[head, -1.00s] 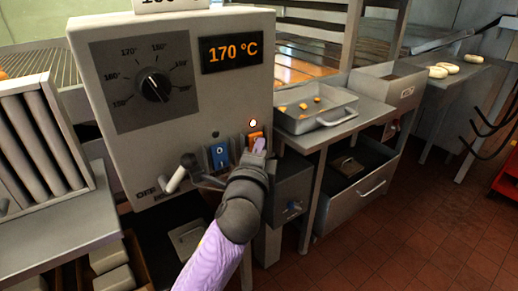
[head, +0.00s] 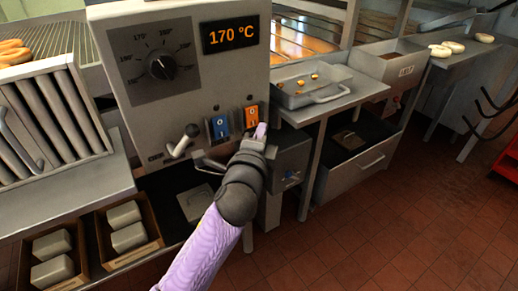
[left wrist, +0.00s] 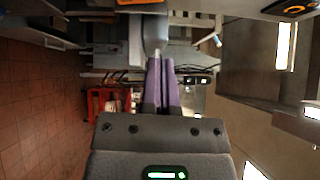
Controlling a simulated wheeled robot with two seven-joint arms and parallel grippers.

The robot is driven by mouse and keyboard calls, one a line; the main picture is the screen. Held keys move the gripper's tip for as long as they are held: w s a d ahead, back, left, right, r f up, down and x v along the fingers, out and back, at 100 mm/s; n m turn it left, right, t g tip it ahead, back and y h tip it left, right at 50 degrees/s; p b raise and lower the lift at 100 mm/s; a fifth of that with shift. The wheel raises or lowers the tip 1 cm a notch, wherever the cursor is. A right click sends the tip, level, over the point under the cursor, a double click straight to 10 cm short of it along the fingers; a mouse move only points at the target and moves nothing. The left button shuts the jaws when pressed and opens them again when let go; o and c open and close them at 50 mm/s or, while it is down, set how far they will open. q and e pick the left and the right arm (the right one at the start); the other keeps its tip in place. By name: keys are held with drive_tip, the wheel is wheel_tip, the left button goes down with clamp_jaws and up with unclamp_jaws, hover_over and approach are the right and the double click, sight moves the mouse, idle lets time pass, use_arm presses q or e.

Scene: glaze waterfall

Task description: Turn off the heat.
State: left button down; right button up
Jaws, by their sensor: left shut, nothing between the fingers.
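The grey control box (head: 190,85) stands at centre left in the head view. It has a black dial (head: 160,66) and a display (head: 230,35) reading 170 °C. Low on its face are a lever with a pale grip (head: 183,142), a blue switch (head: 219,126) and an orange switch (head: 251,115). No lit lamp shows above the orange switch. My left gripper (head: 262,131) has its purple fingers just below and right of the orange switch; I cannot tell if they touch it. In the left wrist view its fingers (left wrist: 161,85) are together and empty. My right gripper is out of view.
A metal tray with small golden pieces (head: 312,91) sits on the counter right of the box. A drawer cabinet (head: 350,185) stands below. Wooden boxes with pale blocks (head: 127,233) are lower left.

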use_arm(q)
drive_tip(key=s+a+p, duration=0.1)
drive_tip(key=s+p, duration=0.1)
drive_tip(key=s, duration=0.5)
drive_tip(key=shift+r, duration=0.3)
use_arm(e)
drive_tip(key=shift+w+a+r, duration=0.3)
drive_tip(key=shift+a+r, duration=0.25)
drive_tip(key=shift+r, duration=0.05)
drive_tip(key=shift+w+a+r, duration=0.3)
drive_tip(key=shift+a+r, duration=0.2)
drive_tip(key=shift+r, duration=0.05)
use_arm(q)
drive_tip(key=shift+w+a, duration=0.1)
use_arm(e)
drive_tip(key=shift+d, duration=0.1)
